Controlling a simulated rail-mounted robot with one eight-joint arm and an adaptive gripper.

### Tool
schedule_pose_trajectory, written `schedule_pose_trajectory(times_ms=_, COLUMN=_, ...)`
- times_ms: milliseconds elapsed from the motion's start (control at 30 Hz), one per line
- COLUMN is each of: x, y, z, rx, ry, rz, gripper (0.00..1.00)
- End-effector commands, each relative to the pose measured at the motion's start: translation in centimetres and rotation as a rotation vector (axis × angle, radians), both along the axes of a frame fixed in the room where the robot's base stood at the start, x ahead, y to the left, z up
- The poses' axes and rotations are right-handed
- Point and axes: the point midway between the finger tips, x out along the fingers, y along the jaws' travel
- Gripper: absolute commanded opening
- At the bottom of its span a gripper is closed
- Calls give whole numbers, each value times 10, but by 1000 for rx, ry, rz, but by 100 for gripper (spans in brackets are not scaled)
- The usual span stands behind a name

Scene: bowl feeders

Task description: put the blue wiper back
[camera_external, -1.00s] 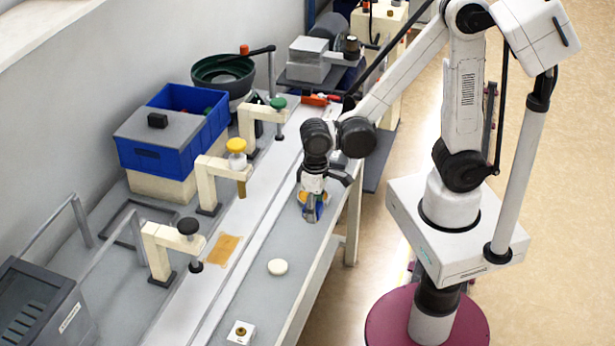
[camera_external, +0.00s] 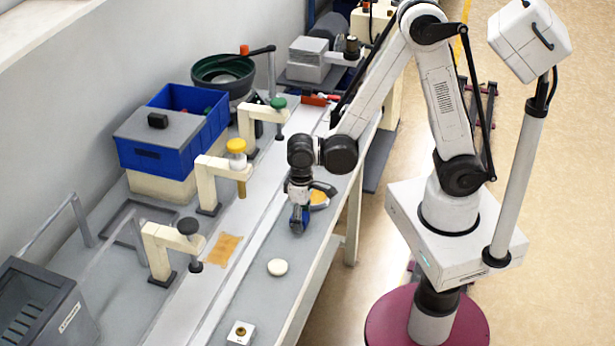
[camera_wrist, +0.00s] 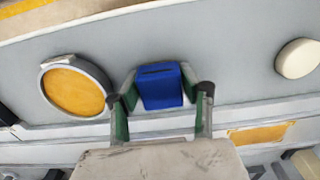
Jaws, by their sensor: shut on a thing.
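The blue wiper (camera_external: 299,219) is a small blue block held between the fingers of my gripper (camera_external: 299,205), above the grey bench top. The wrist view shows the wiper (camera_wrist: 161,86) between the two green-padded fingertips of my gripper (camera_wrist: 162,98). In the external view, a round dark-rimmed holder with an orange-yellow face (camera_external: 318,198) lies just right of my gripper and is partly hidden by it. It also shows in the wrist view (camera_wrist: 74,92), left of the wiper and apart from it. I cannot tell the exact gap between wiper and bench.
Cream bracket posts (camera_external: 207,187) and a blue bin (camera_external: 165,160) stand left. The bench between wiper and puck is clear.

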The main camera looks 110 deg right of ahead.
Motion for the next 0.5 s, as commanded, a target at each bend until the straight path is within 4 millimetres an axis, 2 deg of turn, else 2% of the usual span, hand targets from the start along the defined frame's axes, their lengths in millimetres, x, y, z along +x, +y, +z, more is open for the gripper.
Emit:
schedule_pose_trajectory(times_ms=300, x=0, y=0, z=-4, rx=0, ry=0, rz=0, gripper=9)
schedule_pose_trajectory(times_ms=333, x=0, y=0, z=-3, rx=0, ry=0, rz=0, gripper=42)
schedule_pose_trajectory(times_ms=433, x=0, y=0, z=-3, rx=0, ry=0, rz=0, gripper=55)
schedule_pose_trajectory(times_ms=500, x=0, y=0, z=-3, rx=0, ry=0, rz=0, gripper=57)
